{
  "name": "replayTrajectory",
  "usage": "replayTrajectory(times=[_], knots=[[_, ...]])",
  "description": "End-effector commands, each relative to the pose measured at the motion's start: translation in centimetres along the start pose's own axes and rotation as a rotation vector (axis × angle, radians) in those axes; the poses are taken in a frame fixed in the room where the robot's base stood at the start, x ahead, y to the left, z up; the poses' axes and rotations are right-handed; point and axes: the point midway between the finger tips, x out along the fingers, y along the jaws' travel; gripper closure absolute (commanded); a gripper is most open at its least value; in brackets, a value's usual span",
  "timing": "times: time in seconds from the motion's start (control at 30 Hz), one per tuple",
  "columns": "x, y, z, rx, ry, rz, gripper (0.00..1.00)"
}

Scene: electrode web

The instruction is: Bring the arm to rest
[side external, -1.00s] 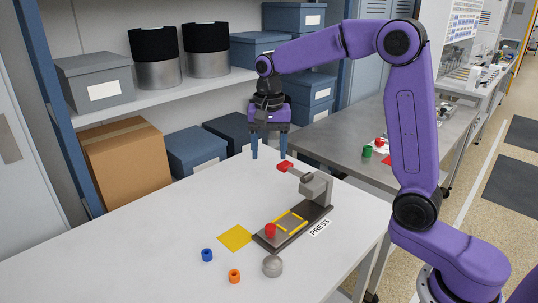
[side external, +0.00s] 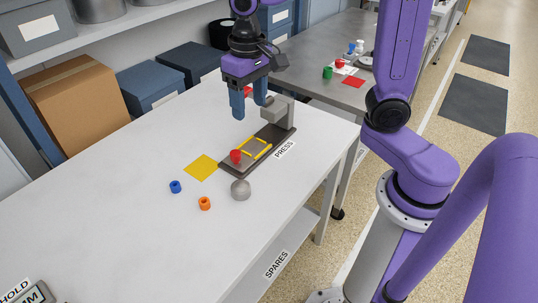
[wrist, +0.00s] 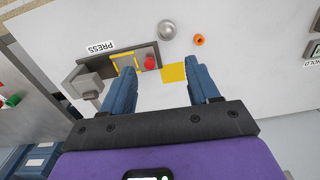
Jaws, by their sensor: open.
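My gripper (side external: 249,108) is open and empty above the white table, beside the press. The press (side external: 278,112) has a grey head, a dark base plate and a yellow outline on the plate. Its red lever end (side external: 247,91) shows partly behind my fingers; I cannot tell whether they touch it. A red cup-like piece (side external: 236,156) stands on the plate's near end. In the wrist view, my spread fingers (wrist: 160,75) point toward the table, with the press (wrist: 90,78) at left and nothing between the fingertips.
A metal side table (side external: 310,50) stands behind. The table's left part is mostly clear.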

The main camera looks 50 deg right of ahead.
Motion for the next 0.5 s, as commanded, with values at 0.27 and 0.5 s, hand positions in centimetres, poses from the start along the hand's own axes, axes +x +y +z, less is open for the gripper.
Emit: replayTrajectory(times=[0.27, 0.5], knots=[[1.1, 0.2, 7.1, -0.385, 0.004, -0.006, 0.4], [2.2, 1.5, 13.2, -0.715, 0.007, -0.011, 0.4]])
